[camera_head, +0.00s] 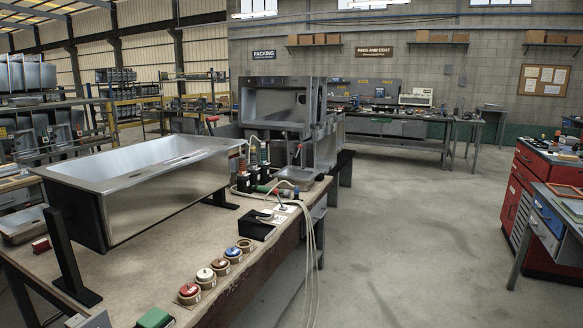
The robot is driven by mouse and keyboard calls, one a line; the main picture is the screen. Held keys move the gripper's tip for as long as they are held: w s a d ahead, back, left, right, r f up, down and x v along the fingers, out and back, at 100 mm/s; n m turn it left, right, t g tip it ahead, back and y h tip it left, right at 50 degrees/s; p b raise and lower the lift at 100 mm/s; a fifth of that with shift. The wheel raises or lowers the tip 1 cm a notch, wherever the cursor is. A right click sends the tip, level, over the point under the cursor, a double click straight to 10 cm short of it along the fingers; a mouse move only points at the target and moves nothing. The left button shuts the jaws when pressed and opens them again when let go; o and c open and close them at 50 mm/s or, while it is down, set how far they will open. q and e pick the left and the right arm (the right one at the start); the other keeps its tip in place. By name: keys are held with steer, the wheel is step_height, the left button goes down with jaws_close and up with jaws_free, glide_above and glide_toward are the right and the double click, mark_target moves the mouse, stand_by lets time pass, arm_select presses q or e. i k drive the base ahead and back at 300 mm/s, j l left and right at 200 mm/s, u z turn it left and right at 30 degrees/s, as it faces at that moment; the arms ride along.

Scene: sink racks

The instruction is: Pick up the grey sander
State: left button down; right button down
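No gripper of mine shows in the head view. I cannot pick out the grey sander with certainty. A cluster of small dark upright tools (254,172) with pale hoses stands on the workbench (150,285), to the right of the large steel sink (165,190). Behind the cluster is another steel sink unit (280,100). A greenish, tool-like item lies just in front of the cluster, too small to identify. A black box (257,225) stands nearer on the bench.
Several round coloured pads (205,275) line the bench's right edge. A green block (155,318) lies at the front. Hoses (312,250) hang over the edge. Open floor (400,240) separates the bench from a red cabinet (516,190) with clutter on top.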

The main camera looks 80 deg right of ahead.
mark_target(253, 169)
steer(key=z, duration=2.5)
steer(key=i+l+z, duration=0.35)
steer(key=i, duration=0.25)
steer(key=i+l+z, duration=0.35)
steer(key=i, duration=0.3)
steer(key=i+z, duration=0.35)
steer(key=i, duration=0.3)
